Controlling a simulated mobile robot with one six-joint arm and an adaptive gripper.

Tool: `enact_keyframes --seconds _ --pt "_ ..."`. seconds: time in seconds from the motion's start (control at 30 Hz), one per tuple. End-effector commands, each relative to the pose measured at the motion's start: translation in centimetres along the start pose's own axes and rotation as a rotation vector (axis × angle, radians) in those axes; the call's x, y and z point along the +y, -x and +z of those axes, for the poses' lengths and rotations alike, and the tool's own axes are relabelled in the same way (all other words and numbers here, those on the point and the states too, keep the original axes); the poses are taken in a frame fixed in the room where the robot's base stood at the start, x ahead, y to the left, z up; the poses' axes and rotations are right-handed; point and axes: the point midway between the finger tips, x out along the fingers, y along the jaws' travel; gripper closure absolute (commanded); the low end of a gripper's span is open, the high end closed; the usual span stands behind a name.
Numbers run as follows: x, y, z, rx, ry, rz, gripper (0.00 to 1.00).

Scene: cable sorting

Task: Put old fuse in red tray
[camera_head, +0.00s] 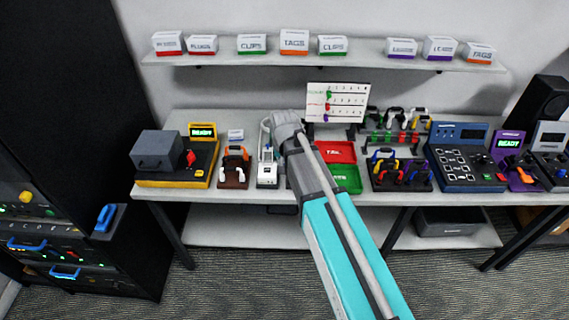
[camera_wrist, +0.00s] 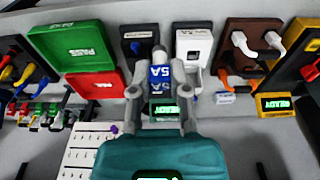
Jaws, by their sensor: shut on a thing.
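My gripper (camera_wrist: 160,88) is shut on a blue fuse (camera_wrist: 159,75) marked 5A, one finger on each side of it. In the head view my arm hides the fuse and the fingertips; the wrist (camera_head: 286,127) is above the bench, left of the trays. The red tray (camera_wrist: 97,84) lies beside the gripper at left in the wrist view, apart from the fuse. It also shows in the head view (camera_head: 338,152), right of my arm.
A green tray (camera_head: 346,178) adjoins the red one. A white device (camera_head: 268,172) stands left of my arm. A whiteboard (camera_head: 337,102) stands behind the trays. Cable racks (camera_head: 400,172) are to their right. A shelf with labelled boxes (camera_head: 294,42) runs above.

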Motion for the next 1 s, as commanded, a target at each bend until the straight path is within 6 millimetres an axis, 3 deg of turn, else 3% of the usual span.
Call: enact_keyframes --seconds 0.43,0.8,1.0 --pt "0.0 1.6 -0.2 0.000 0.000 0.000 0.99" --pt "0.0 1.4 -0.2 0.000 0.000 0.000 0.99" --pt "0.0 0.1 0.0 0.000 0.000 0.000 0.99"
